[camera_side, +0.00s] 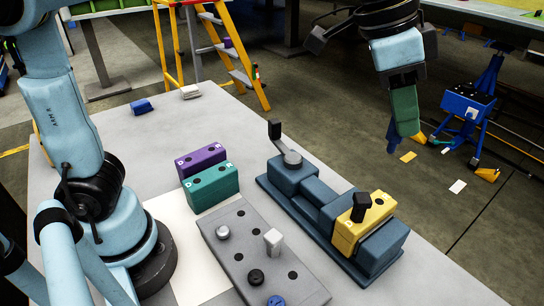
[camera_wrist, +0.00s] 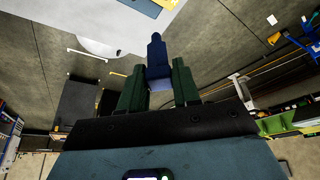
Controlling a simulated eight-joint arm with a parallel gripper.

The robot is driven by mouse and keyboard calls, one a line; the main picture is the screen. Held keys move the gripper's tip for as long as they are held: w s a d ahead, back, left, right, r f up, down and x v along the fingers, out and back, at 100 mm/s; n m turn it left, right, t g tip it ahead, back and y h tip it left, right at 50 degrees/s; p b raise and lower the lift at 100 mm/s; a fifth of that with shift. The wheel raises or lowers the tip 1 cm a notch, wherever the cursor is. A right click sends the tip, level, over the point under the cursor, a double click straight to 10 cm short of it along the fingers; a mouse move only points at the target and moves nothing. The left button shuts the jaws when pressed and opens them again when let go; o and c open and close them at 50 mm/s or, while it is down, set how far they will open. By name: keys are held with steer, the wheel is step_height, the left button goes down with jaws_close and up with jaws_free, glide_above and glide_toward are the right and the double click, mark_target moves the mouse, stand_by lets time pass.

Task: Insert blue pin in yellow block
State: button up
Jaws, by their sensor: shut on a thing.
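My gripper (camera_side: 404,112) hangs high at the upper right in the side view, above the floor past the table edge. Its green fingers are shut on a dark blue pin (camera_wrist: 156,48), which sticks out beyond the fingertips in the wrist view. In the side view a bit of the pin (camera_side: 391,131) shows beside the fingers. The yellow block (camera_side: 344,236) sits in the blue-grey vise (camera_side: 325,210) on the table, well below and left of my gripper. A black pin (camera_side: 361,206) stands up from its top, and a dark hole shows beside it.
A grey pin tray (camera_side: 225,255) with several pins and holes lies left of the vise. Purple (camera_side: 202,159) and teal (camera_side: 211,187) blocks stand behind it. The vise handle (camera_side: 275,130) rises at the vise's far end. A yellow ladder (camera_side: 240,60) stands behind the table.

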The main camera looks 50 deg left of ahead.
step_height(320, 180, down, 12)
steer(key=w, duration=0.3)
steer(key=shift+a, duration=0.15)
stand_by(0.5)
steer(key=shift+f, duration=0.1)
stand_by(0.5)
steer(key=shift+f, duration=1.35)
steer(key=o, duration=1.1)
